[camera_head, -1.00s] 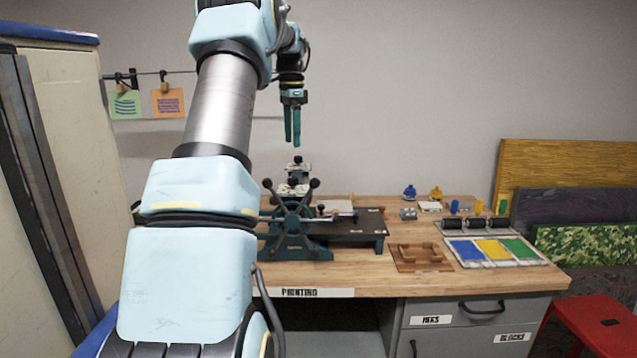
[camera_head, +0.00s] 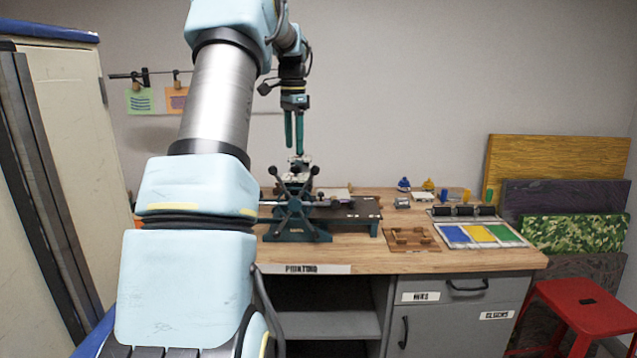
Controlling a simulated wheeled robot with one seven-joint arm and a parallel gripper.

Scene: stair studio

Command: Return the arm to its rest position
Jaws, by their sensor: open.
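My arm rises in the left middle of the head view and bends over at the top. My gripper (camera_head: 294,134) hangs from it, pointing down, with its two green fingers apart and nothing between them. It is in front of the grey wall, above the printing press (camera_head: 293,212) on the wooden workbench (camera_head: 360,258). The fingertips appear just over the top of the press in the picture; I cannot tell the exact gap. My arm hides the left end of the bench.
An ink tray (camera_head: 480,235) with blue, yellow and green pads and a brown wooden block holder (camera_head: 411,239) lie on the bench. A red stool (camera_head: 580,308) stands at right, before leaning boards (camera_head: 575,235). A tall cabinet (camera_head: 75,130) is close at left. Cards (camera_head: 139,99) hang on a rail.

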